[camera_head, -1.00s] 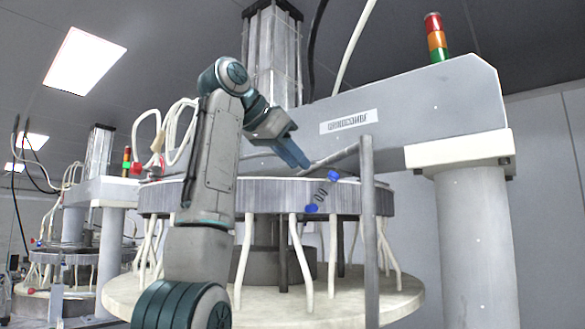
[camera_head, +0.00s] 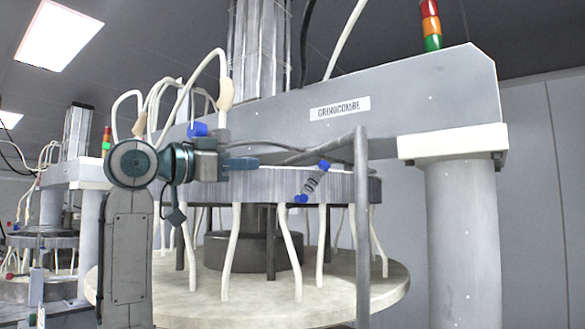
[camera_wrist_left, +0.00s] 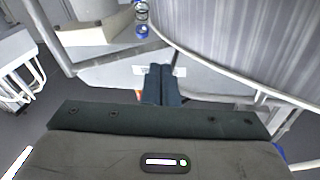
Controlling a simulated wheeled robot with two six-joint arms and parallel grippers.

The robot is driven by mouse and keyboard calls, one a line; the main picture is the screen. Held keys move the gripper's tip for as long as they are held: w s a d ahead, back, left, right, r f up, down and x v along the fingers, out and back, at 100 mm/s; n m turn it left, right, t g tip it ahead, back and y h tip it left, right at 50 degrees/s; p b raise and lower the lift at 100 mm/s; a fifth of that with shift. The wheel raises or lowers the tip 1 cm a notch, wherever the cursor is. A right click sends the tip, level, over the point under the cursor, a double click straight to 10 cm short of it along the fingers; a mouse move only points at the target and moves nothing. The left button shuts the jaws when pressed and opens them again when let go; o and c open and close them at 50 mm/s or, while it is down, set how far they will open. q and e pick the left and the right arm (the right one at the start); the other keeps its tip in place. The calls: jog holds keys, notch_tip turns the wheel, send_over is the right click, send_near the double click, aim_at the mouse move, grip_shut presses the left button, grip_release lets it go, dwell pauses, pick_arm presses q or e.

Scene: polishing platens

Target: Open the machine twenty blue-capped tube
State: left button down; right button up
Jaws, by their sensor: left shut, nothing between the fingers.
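A clear tube (camera_head: 313,181) with dark rings and a blue cap at each end sits tilted against the rim of the machine's round ribbed platen (camera_head: 275,186). In the left wrist view the tube (camera_wrist_left: 141,13) is at the top edge, partly cut off. My left gripper (camera_head: 250,162) is shut and empty, its blue fingers pointing right over the platen rim, left of the tube and apart from it. In the left wrist view the fingers (camera_wrist_left: 161,84) lie side by side. My right gripper is in neither view.
A grey upright post (camera_head: 361,230) stands just right of the tube. White hoses (camera_head: 288,250) hang below the platen to a pale round table (camera_head: 200,284). A grey beam (camera_head: 430,97) with a name plate (camera_head: 339,108) spans behind. A similar machine stands at far left.

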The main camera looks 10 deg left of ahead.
pick_arm(q)
jog(key=s+h, duration=0.1)
jog(key=s, duration=0.2)
jog(key=p, duration=0.7)
send_near(316, 171)
notch_tip(316, 171, up, 4)
jog(key=w+d, duration=0.2)
jog(key=shift+m, duration=0.4)
jog(key=w+f+p, duration=0.1)
jog(key=w+d+f+p, duration=0.1)
jog(key=f, duration=0.1)
jog(key=shift+w+d+f, duration=0.15)
jog(key=shift+w+d, duration=0.05)
jog(key=shift+w, duration=0.05)
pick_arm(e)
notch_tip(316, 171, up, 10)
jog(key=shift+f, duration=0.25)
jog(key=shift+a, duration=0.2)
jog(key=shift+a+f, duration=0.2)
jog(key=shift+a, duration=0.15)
